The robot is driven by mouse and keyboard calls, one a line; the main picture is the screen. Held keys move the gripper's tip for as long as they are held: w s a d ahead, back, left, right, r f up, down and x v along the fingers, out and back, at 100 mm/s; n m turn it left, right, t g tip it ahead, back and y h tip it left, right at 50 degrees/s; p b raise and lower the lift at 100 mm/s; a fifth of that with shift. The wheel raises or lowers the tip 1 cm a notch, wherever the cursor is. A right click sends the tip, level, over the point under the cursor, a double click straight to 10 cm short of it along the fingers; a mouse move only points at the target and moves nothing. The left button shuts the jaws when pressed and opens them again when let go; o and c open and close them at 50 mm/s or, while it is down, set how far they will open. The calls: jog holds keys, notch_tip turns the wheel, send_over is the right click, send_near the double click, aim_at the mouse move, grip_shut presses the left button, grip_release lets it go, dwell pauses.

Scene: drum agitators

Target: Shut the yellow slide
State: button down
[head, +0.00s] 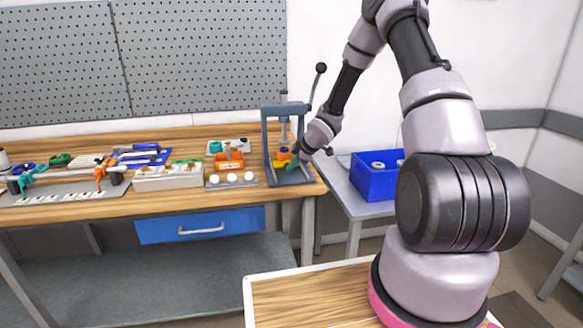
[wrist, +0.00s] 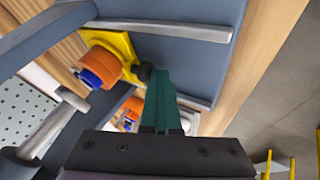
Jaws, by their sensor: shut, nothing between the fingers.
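The yellow slide (wrist: 125,45) sits on the base of the grey-blue press, with an orange and blue part (wrist: 98,66) on it. A small dark knob (wrist: 145,72) is at the slide's near end. My gripper (wrist: 159,76) has its teal fingers together, with nothing held. The fingertips are right beside the knob; I cannot tell whether they touch it. In the head view the yellow slide (head: 281,163) shows small, low in the press, with my gripper (head: 293,160) at its right side.
The press frame (head: 268,135) and its raised lever with a black ball (head: 320,69) stand close to my wrist. A blue bin (head: 372,182) is on the side table to the right. White balls (head: 232,178) and an orange holder (head: 229,159) lie left of the press.

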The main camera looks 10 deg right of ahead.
jog(key=shift+w+d+r, duration=0.25)
jog(key=shift+r, duration=0.35)
jog(key=s+d+r+m+h, duration=0.2)
jog(key=s+d+r+m, duration=0.15)
jog(key=s+r, duration=0.4)
jog(key=s+d+r+m+h, duration=0.25)
jog(key=s+r+m, duration=0.2)
jog(key=r, duration=0.65)
jog(key=s+d+r+m+h, duration=0.2)
jog(key=s+d+r+m, duration=0.15)
jog(key=s+r, duration=0.45)
jog(key=s+a+r+m+y, duration=0.2)
jog(key=s+r+m, duration=0.2)
jog(key=s, duration=0.5)
jog(key=s+a+r+m+y, duration=0.2)
jog(key=s+r, duration=0.4)
jog(key=s, duration=0.3)
jog(key=a+m, duration=0.1)
jog(key=m, duration=0.1)
jog(key=shift+s+r+m+t, duration=0.15)
jog(key=shift+m+t, duration=0.2)
jog(key=shift+t, duration=0.05)
